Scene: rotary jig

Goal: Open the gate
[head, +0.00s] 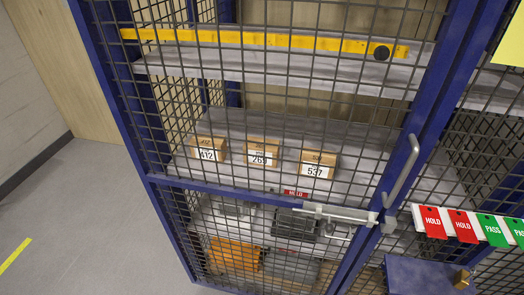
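The gate (270,194) is a wire-mesh panel in a blue frame, and it appears closed across the front of a caged shelf unit. A grey bar handle (401,171) slants along its right-hand blue upright. A grey sliding bolt (340,213) lies level across the gate's lower middle, its right end at the blue upright. I cannot tell whether the bolt is fully engaged. My gripper is not in view.
Behind the mesh are shelves with three numbered cardboard boxes (262,153), a long yellow bar (270,39) and an orange bin (235,253). Red and green tags (463,226) and a blue box (425,277) are at right. Grey floor (90,225) at left is clear.

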